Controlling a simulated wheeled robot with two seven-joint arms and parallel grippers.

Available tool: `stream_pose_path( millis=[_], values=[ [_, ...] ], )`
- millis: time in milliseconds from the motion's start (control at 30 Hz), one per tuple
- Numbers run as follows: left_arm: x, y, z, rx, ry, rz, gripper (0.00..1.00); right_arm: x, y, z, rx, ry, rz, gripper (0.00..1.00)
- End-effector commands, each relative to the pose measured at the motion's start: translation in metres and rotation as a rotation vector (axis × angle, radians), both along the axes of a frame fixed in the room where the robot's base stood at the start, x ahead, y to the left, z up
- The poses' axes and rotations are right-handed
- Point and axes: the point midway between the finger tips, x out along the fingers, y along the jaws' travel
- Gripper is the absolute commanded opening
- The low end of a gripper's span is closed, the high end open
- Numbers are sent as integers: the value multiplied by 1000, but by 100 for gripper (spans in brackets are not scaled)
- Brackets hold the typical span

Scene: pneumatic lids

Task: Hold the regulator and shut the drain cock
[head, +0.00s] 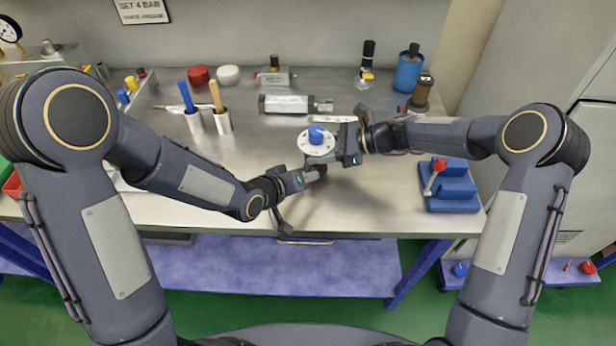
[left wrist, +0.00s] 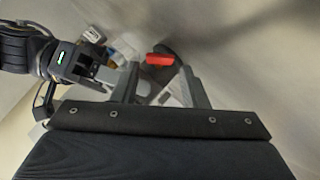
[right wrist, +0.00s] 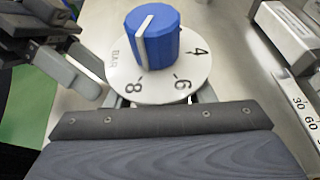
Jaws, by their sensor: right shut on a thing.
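The regulator (head: 317,141) has a blue knob on a white numbered dial, above the bench near its front middle. It also shows in the right wrist view (right wrist: 160,70). My right gripper (head: 338,146) comes from the right and is shut on the regulator's body, largely hidden under the dial. My left gripper (head: 304,197) is just below and in front of the regulator, its fingers apart. In the left wrist view, the drain cock's red handle (left wrist: 160,59) shows near the gap between the left fingertips; I cannot tell whether they touch it.
A grey cylinder (head: 286,104) lies behind the regulator. Holders with a blue and a yellow handle (head: 222,122) stand left. A blue block with a red-knobbed lever (head: 450,190) sits right. A blue canister (head: 408,72) stands at the back. The front edge of the bench (head: 370,227) is close.

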Motion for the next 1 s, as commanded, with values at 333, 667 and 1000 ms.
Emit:
stream_pose_path(
  millis=[333, 667, 1000],
  values=[
    [20, -15, -17, -1, 0, 1, 40, -1, -1, -3, -4, 4, 0, 29],
    [20, -15, -17, -1, -1, 1, 27, -1, -1, -3, -4, 4, 0, 29],
    [20, -16, -17, 13, -2, 1, 8, -1, -1, -3, -4, 4, 0, 29]
  ],
)
